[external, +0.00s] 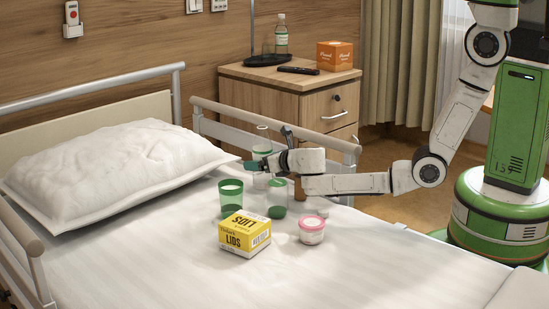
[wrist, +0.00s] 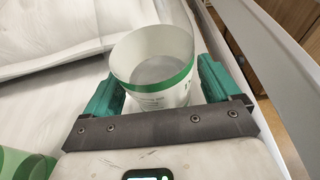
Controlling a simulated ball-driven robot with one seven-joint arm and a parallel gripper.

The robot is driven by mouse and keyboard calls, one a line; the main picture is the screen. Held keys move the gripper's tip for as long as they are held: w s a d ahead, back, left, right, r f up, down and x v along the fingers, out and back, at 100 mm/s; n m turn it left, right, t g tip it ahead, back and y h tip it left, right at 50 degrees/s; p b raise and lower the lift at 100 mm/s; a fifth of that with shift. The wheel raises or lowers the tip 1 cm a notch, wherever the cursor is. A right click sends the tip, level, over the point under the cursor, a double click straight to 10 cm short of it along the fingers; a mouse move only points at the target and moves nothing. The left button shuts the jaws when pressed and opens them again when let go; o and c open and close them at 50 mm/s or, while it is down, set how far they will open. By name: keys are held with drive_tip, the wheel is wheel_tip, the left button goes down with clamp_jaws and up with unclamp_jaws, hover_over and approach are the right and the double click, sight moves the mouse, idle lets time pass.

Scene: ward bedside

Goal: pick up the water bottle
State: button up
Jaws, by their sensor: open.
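A clear container with a white, green-banded label (external: 262,150) stands upright on the bed at my gripper, partly hidden by it; it looks like a water bottle. In the wrist view the label shows as a round wall with a green band (wrist: 160,88). My gripper (external: 262,163) is open, with one green finger on each side of this container (wrist: 158,95). I cannot tell whether the fingers touch it. Another clear bottle with a pale label (external: 281,41) stands on the bedside cabinet at the back.
A green cup (external: 230,205), a clear cup with a green bottom (external: 276,210), a yellow lids box (external: 243,236) and a pink-lidded tub (external: 312,231) stand close by on the bed. A bed rail (external: 290,128) runs behind my gripper. The front of the bed is clear.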

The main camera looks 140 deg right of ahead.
drive_tip(key=c, duration=1.2)
drive_tip(key=shift+r, duration=0.15)
drive_tip(key=shift+c, duration=0.2)
